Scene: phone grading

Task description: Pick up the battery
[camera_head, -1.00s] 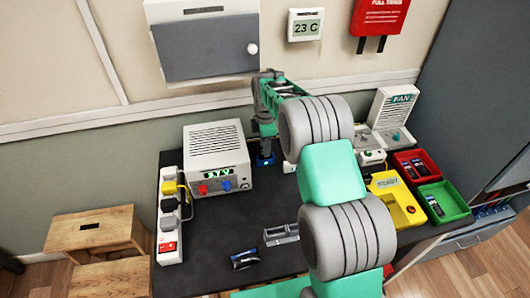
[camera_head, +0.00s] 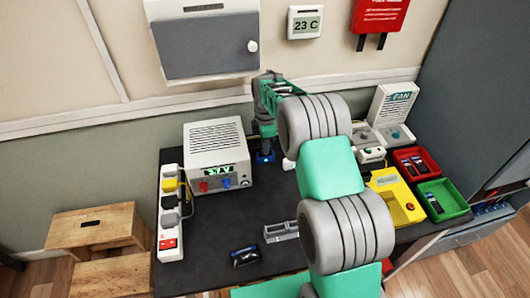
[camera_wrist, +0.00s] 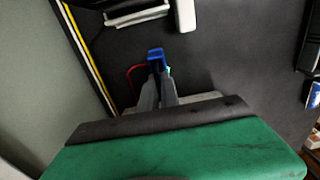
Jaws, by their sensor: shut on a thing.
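My gripper (camera_head: 264,152) is low over the dark table, beside the grey power supply's right side. In the wrist view, the fingers (camera_wrist: 157,75) are shut on a small blue piece (camera_wrist: 156,54) at their tips. I cannot tell whether that blue piece is a battery or a clip. In the head view, a bit of blue (camera_head: 265,160) shows at the gripper's tip. A dark, shiny block with light and blue marks (camera_head: 245,256) lies on the table's front part, apart from the gripper; it may be a battery.
The power supply (camera_head: 216,150) and a power strip (camera_head: 170,215) stand at left. A grey holder (camera_head: 281,232) lies near the front. A yellow device (camera_head: 397,196), red bin (camera_head: 428,153) and green bin (camera_head: 459,195) are at right. A red lead (camera_wrist: 131,73) loops beside the fingers.

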